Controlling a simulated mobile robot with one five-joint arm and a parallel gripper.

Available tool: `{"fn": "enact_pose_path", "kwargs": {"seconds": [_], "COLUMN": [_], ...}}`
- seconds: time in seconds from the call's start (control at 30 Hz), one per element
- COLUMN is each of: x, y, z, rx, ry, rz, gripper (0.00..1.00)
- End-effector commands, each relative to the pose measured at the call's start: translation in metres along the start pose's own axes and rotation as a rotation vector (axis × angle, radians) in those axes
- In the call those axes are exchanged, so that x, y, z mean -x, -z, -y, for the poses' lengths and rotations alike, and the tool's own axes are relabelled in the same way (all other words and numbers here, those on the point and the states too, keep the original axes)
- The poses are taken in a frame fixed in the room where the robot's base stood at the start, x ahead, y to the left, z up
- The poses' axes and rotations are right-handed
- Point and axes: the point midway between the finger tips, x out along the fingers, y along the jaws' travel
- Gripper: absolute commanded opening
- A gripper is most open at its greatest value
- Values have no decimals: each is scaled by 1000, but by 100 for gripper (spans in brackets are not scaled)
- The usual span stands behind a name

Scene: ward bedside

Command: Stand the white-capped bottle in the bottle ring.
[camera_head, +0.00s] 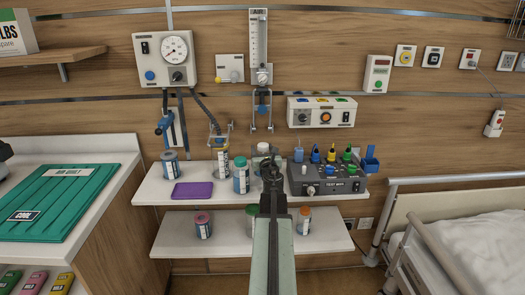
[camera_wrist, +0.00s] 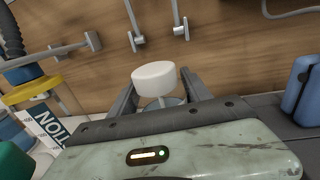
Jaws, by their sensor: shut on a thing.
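The white-capped bottle (camera_head: 263,148) is at the middle of the upper shelf area in the head view, mostly hidden behind my gripper (camera_head: 270,172). In the wrist view its white cap (camera_wrist: 154,75) shows between the two fingers of my gripper (camera_wrist: 160,92), which is shut on it. The cap looks nearly upright, and the lower body is hidden by the gripper. I cannot tell from these views whether its base touches the shelf. I cannot make out the bottle ring with certainty; metal brackets (camera_head: 262,110) hang on the wall behind the bottle.
A dark test box (camera_head: 330,180) stands close right. Several bottles stand on the lower shelf (camera_head: 178,238).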

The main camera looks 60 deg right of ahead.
Motion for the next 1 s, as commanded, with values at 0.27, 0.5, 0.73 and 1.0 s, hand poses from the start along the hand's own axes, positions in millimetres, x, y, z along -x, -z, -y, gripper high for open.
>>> {"fn": "enact_pose_path", "kwargs": {"seconds": [0.27,0.5,0.73,1.0], "x": [0,4,40,78], "y": [0,0,0,0], "z": [0,0,-1,0], "rx": [0,0,0,0], "ry": [0,0,1,0], "rz": [0,0,0,0], "gripper": [82,82,82,82]}}
